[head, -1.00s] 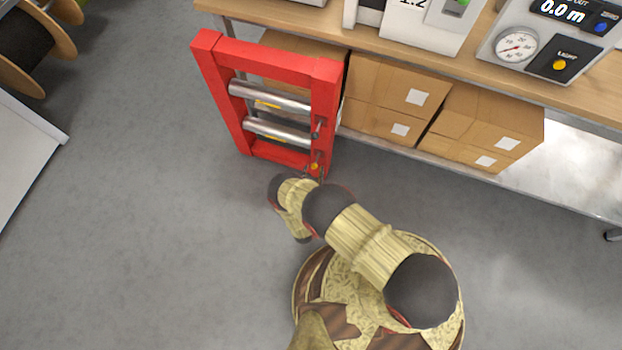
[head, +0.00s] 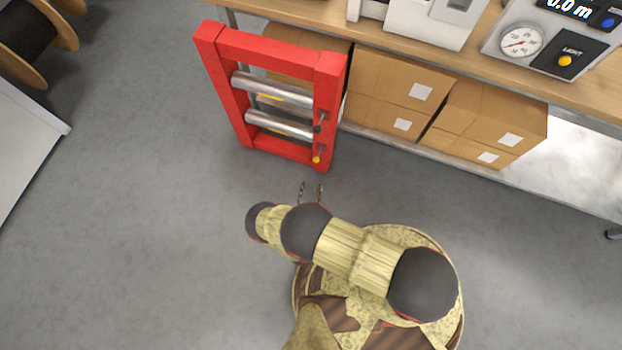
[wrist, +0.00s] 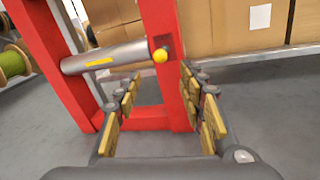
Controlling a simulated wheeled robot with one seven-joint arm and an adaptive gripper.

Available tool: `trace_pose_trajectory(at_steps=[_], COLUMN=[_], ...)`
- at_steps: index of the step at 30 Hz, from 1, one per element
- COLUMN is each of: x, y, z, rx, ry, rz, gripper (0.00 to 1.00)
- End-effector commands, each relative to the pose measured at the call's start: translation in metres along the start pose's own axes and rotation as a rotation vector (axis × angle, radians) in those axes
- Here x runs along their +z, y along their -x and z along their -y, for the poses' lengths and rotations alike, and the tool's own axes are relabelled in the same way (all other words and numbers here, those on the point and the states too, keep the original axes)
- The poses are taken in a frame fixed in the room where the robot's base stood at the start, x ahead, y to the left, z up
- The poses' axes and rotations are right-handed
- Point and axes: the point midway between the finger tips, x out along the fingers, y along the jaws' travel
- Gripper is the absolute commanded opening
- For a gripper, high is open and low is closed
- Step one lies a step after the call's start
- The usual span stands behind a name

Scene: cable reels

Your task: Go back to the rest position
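My gripper (head: 311,193) is in front of the red frame (head: 330,110), apart from it, over bare floor. In the wrist view my gripper (wrist: 165,105) has its two padded fingers spread wide with nothing between them. The red frame (wrist: 180,75) stands beyond the fingers. It carries two silver rollers (head: 280,125).
A workbench (head: 420,42) with instruments runs along the back, with cardboard boxes (head: 400,88) on its lower shelf. A cable reel (head: 35,50) and a white panel (head: 25,145) are at the left. The floor around my base is clear.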

Motion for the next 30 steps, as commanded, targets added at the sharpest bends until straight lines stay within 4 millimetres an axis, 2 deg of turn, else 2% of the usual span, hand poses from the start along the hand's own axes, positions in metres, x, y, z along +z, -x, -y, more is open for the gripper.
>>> trace_pose_trajectory(at_steps=[17, 20, 25, 27, 30], x=[-0.004, -0.006, 0.004, 0.016, 0.038], y=[0.000, 0.003, 0.017, 0.023, 0.030], z=[0.003, 0.030, 0.090, 0.109, 0.119], rx=[-0.012, -0.094, -0.251, -0.333, -0.456], ry=[0.035, 0.092, 0.202, 0.239, 0.259], rz=[-0.017, -0.034, -0.057, -0.062, -0.065], gripper=[0.40, 0.40, 0.40, 0.40, 0.40])
